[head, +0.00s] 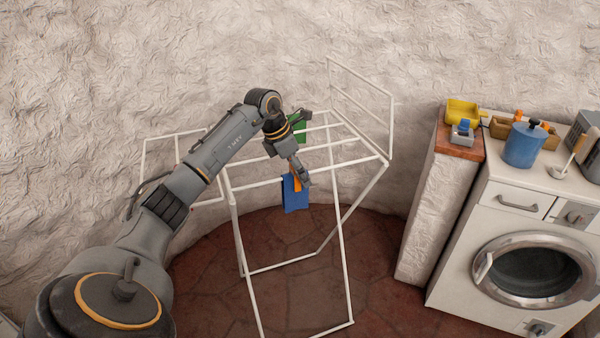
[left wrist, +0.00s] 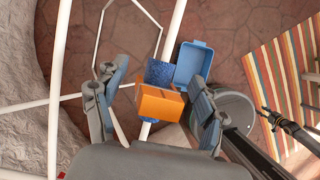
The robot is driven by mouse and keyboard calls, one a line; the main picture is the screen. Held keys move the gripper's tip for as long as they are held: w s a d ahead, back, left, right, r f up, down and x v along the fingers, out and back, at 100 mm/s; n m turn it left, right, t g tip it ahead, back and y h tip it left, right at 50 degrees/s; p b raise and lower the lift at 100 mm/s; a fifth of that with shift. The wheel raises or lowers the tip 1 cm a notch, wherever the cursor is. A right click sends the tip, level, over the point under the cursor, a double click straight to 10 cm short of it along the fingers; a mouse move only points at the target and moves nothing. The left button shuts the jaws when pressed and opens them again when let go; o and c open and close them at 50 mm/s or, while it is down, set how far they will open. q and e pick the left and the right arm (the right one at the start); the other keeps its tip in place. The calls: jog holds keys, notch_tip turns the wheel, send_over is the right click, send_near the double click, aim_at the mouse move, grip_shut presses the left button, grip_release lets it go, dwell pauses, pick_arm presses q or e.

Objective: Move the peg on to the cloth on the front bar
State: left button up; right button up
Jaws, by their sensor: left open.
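The white drying rack (head: 258,183) stands in the middle of the head view. A blue cloth (head: 296,198) hangs over its front bar; it also shows in the left wrist view (left wrist: 160,72). The orange peg (left wrist: 162,103) is at the top edge of the blue cloth, and a small part of it shows in the head view (head: 297,184). My left gripper (left wrist: 158,108) is open, with one finger on each side of the peg and a gap at both sides. In the head view the gripper (head: 300,178) partly hides the peg.
A green cloth (head: 299,128) hangs farther back on the rack. At right stand a brick-topped ledge (head: 459,148) with yellow and grey containers, and a washing machine (head: 520,222) carrying a blue pot (head: 525,145). A light blue crate (left wrist: 194,64) and a striped rug (left wrist: 277,75) lie below.

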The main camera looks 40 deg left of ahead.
pick_arm(q)
jog(key=v, duration=1.1)
jog(key=shift+r, duration=0.15)
jog(key=shift+s, duration=0.15)
